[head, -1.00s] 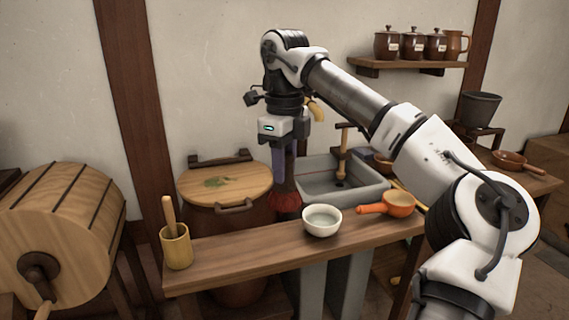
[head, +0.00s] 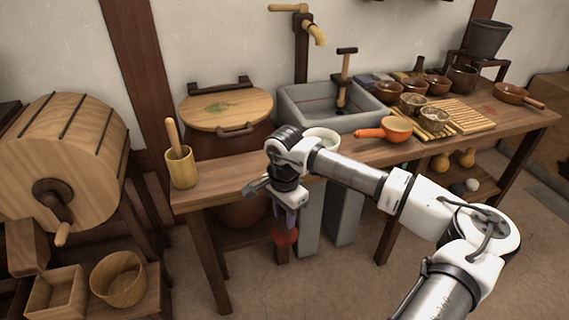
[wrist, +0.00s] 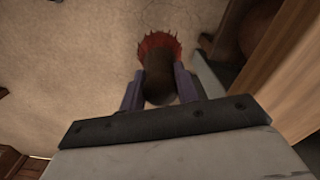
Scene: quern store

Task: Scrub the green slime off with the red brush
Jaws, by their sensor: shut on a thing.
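The red brush hangs in my gripper (head: 287,216), its red bristles (head: 285,236) pointing down. In the wrist view the brush's dark handle (wrist: 159,78) sits between the two purple fingers, with the red bristles beyond it. My gripper is in front of the bench's front edge, below the top, over the floor. The green slime (head: 219,107) is a patch in the middle of the round wooden lid (head: 247,106) on the barrel behind the bench, at left. The brush is well apart from it, lower and to the right.
The bench (head: 222,183) stands between my gripper and the barrel. A wooden pot with a pestle (head: 181,168), a white bowl (head: 322,138) and an orange pan (head: 396,129) stand on it. A grey sink (head: 300,105) with a tap (head: 316,34) is behind. A wooden drum (head: 75,165) is at left.

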